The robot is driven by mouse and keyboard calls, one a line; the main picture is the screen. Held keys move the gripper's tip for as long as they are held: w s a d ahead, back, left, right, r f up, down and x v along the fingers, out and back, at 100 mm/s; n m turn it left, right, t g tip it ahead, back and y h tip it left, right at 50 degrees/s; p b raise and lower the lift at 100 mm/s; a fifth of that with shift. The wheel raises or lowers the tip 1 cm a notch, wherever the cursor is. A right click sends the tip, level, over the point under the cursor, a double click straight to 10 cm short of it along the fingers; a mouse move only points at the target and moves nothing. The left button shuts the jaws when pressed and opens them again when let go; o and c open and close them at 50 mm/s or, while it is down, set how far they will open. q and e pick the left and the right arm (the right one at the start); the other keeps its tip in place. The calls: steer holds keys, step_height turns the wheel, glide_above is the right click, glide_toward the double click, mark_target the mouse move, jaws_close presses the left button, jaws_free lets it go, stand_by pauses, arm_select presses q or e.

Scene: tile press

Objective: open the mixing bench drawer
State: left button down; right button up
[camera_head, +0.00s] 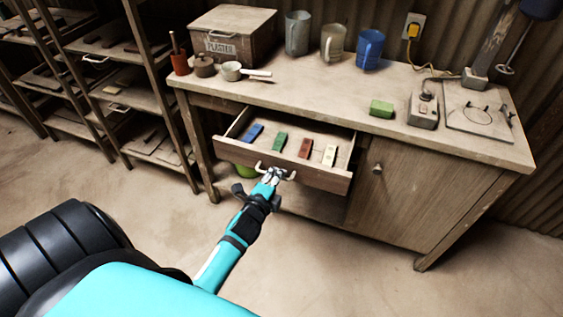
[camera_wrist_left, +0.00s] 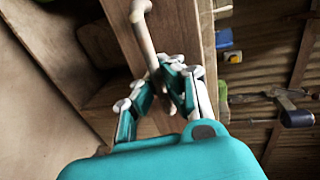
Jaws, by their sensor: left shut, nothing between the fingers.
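The wooden mixing bench (camera_head: 310,80) has its drawer (camera_head: 323,178) pulled out, with coloured blocks showing inside. A pale bar handle (camera_head: 291,175) is on the drawer front; it also shows in the left wrist view (camera_wrist_left: 144,35). My left gripper (camera_head: 272,174) is at this handle. In the left wrist view its fingers (camera_wrist_left: 172,66) are shut against or beside the bar, with nothing gripped between them. Whether a finger is hooked behind the bar cannot be told. My right gripper is not in view.
On the bench top stand a plaster box (camera_head: 232,36), several mugs, a small pan (camera_head: 232,71), a green block (camera_head: 381,108) and a plugged-in device (camera_head: 423,108). A cabinet door (camera_head: 415,200) is right of the drawer. Shelves (camera_head: 100,90) stand left. The floor in front is clear.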

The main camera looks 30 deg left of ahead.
arm_select(q)
steer(key=shift+f+v, duration=0.15)
steer(key=shift+v, duration=0.55)
steer(key=shift+f+v, duration=0.15)
steer(key=shift+v, duration=0.5)
steer(key=c, duration=2)
jaws_free()
steer(key=o, duration=0.6)
steer(key=v, duration=1.2)
